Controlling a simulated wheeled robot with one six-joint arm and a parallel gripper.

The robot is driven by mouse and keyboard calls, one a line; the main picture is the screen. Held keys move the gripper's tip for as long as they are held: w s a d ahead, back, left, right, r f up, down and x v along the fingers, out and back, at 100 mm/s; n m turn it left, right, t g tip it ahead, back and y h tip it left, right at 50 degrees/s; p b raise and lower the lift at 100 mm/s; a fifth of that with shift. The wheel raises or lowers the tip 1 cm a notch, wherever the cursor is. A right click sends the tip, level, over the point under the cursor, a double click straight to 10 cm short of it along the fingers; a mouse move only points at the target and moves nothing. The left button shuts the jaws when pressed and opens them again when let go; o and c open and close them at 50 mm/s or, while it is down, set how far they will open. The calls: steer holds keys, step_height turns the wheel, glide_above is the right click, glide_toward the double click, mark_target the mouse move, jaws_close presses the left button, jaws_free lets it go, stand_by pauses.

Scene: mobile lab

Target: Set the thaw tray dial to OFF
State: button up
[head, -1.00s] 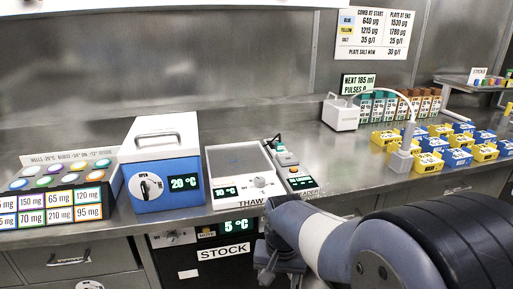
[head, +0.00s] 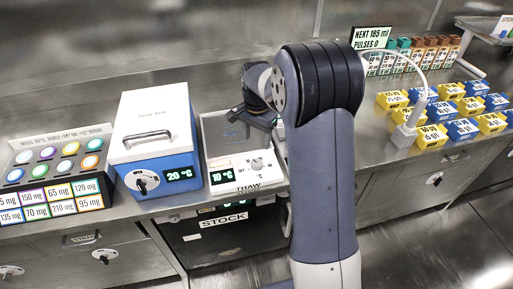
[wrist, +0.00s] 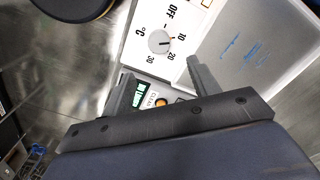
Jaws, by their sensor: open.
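The thaw tray (head: 222,137) is a white unit with a grey plate, right of the blue box; its display (head: 223,177) reads 10 °C. Its round white dial (head: 258,164) is on the front panel. My gripper (head: 247,113) is above the rear right part of the tray. In the wrist view my gripper (wrist: 161,78) is open and empty, its fingers short of the dial and apart from it.
The blue box (head: 155,150) reading 20 °C stands left of the tray. My arm hides most of the reader on the right; its orange button (wrist: 161,102) shows between my fingers. Yellow and blue blocks (head: 440,112) stand farther right. A STOCK drawer is below.

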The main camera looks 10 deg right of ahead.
mark_target(257, 162)
step_height(257, 162, down, 10)
steer(key=shift+f+p, duration=0.2)
steer(key=shift+p, duration=0.4)
steer(key=c, duration=1)
